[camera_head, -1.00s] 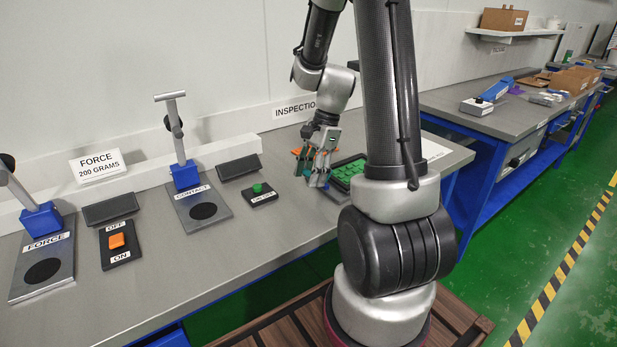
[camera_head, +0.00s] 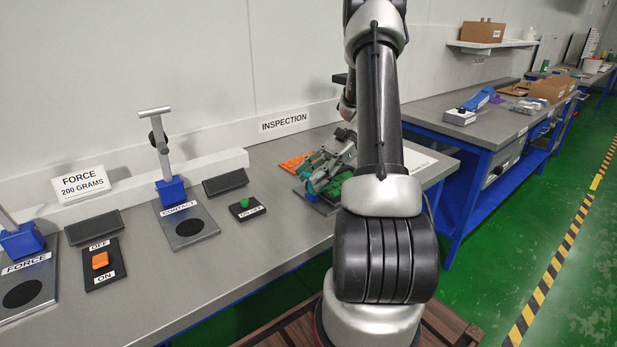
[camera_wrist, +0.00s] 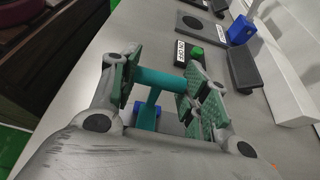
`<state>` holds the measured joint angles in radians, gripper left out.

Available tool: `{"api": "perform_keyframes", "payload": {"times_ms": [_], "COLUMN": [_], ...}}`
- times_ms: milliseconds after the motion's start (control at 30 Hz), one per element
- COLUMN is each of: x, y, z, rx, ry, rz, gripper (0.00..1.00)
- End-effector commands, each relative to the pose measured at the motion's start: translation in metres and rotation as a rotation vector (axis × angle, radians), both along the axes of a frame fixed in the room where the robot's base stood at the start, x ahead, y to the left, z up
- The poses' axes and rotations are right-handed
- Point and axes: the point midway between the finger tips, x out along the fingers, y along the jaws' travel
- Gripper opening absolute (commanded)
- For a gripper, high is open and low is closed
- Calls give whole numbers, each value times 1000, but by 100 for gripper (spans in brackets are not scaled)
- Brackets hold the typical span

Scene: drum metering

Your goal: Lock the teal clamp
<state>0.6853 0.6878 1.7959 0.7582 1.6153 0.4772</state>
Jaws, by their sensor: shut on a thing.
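The teal clamp shows in the wrist view as a teal crossbar handle (camera_wrist: 163,79) on a teal stem, with a bit of blue low behind it. My gripper (camera_wrist: 166,76) has its green-padded fingers on either side of the handle and is shut on it. The clamp's base and lock are mostly hidden there by my gripper and arm.
A contact stand (camera_head: 172,190) with a T-handle and a small green-button box (camera_head: 246,208) stand to the left. An orange OFF/ON switch (camera_head: 100,261) and a force stand (camera_head: 22,245) lie farther left. The bench (camera_head: 270,225) is clear in front of my gripper.

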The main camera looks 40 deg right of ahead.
Motion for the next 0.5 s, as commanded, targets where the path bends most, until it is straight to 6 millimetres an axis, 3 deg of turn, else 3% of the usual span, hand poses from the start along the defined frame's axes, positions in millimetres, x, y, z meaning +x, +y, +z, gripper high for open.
{"api": "perform_keyframes", "payload": {"times_ms": [500], "x": [0], "y": [-6], "z": [-1], "rx": [86], "ry": [3], "rz": [-1], "gripper": [22]}}
